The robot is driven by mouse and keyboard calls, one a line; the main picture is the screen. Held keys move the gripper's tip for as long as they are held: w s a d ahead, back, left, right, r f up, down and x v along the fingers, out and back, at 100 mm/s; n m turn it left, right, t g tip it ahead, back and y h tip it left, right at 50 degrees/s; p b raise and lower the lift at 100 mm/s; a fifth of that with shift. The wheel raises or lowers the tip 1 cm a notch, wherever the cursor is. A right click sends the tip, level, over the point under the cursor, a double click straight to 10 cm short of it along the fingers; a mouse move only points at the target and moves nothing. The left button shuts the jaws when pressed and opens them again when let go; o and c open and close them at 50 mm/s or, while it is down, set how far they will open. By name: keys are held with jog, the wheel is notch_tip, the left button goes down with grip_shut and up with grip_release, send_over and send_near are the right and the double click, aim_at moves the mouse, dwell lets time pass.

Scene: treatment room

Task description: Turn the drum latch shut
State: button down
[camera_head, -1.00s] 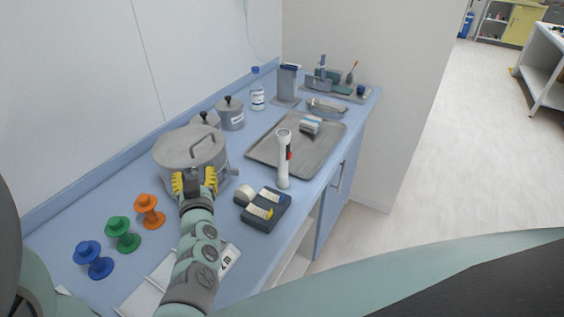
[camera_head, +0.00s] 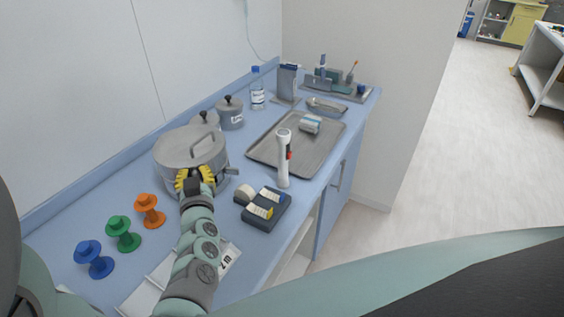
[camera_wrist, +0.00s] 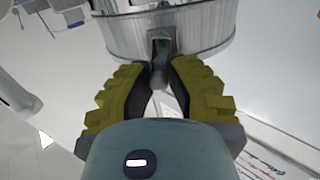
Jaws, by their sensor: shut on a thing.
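The grey metal drum (camera_head: 186,147) with a lid and a loop handle stands on the blue counter, left of the middle in the head view. Its ribbed side fills the top of the wrist view (camera_wrist: 200,32). The latch (camera_wrist: 161,60) is a grey lever on the drum's front side, pointing toward my gripper. My gripper (camera_wrist: 159,83), with yellow padded fingers, is shut on the latch lever's end. In the head view my gripper (camera_head: 194,177) is at the drum's front and hides the latch.
Blue (camera_head: 94,260), green (camera_head: 123,233) and orange (camera_head: 150,210) knobbed pieces stand to the left. A dark box (camera_head: 264,208) and a white flashlight (camera_head: 283,160) stand to the right, beside a metal tray (camera_head: 262,152). Small lidded pots (camera_head: 230,113) stand behind the drum.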

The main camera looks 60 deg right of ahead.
jog(key=shift+f, duration=0.15)
jog(key=shift+w+a+f+n+b, duration=0.15)
jog(key=shift+n+b, duration=0.35)
jog(key=shift+b, duration=0.5)
jog(key=shift+n+b, duration=0.3)
jog(key=shift+b, duration=0.05)
jog(key=shift+a, duration=0.1)
jog(key=shift+n, duration=0.3)
jog(key=c, duration=0.9)
grip_release()
jog(key=shift+r, duration=0.25)
